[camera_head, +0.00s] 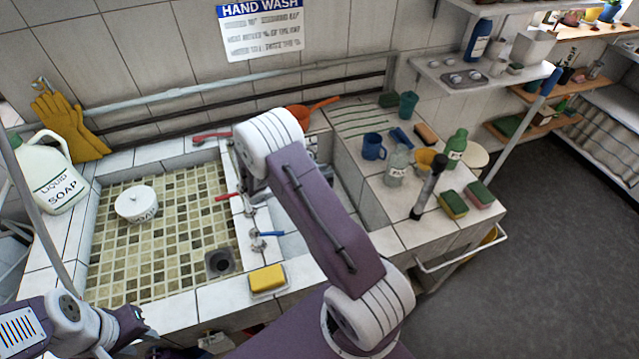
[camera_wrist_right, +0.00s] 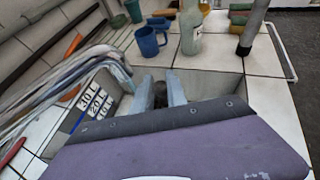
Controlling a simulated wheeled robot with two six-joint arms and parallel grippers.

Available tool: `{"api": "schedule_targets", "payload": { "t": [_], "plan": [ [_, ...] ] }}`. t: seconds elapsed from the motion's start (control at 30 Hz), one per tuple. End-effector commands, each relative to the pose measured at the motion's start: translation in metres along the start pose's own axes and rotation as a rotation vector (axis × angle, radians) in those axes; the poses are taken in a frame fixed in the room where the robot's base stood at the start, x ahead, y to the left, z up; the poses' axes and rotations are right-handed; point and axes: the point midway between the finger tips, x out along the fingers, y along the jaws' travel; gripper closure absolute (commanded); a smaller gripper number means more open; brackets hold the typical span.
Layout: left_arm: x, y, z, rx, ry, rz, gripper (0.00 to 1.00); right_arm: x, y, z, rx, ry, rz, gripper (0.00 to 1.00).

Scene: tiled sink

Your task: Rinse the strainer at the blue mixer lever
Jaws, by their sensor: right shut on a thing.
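A blue mixer lever (camera_head: 268,234) stands at the tiled sink's near right edge. No strainer can be made out for certain. An orange long-handled item (camera_head: 318,104) lies at the back, partly hidden by my right arm; I cannot tell whether it is the strainer. My right gripper is hidden behind its arm in the head view. In the right wrist view, its grey-blue fingers (camera_wrist_right: 160,90) are shut on a dark thing (camera_wrist_right: 160,96) between them, mostly hidden. My left gripper (camera_head: 130,325) is low at the left, and its jaw state is unclear.
A yellow sponge (camera_head: 268,279) sits in front. A blue mug (camera_head: 373,146), bottles and sponges crowd the right counter.

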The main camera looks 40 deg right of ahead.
Motion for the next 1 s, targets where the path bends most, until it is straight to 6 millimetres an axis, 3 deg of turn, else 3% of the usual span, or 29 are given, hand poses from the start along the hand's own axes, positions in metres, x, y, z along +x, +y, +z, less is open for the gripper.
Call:
{"api": "schedule_targets", "payload": {
  "t": [0.53, 1.0],
  "plan": [
    [-0.0002, 0.0000, 0.0000, 0.000, 0.000, 0.000, 0.66, -0.0086, 0.0079, -0.0040, 0.000, -0.001, 0.000, 1.00],
    [0.0010, 0.0000, 0.0001, 0.000, 0.000, 0.000, 0.66, -0.0031, 0.0028, -0.0016, 0.001, 0.000, -0.002, 1.00]
  ]
}}
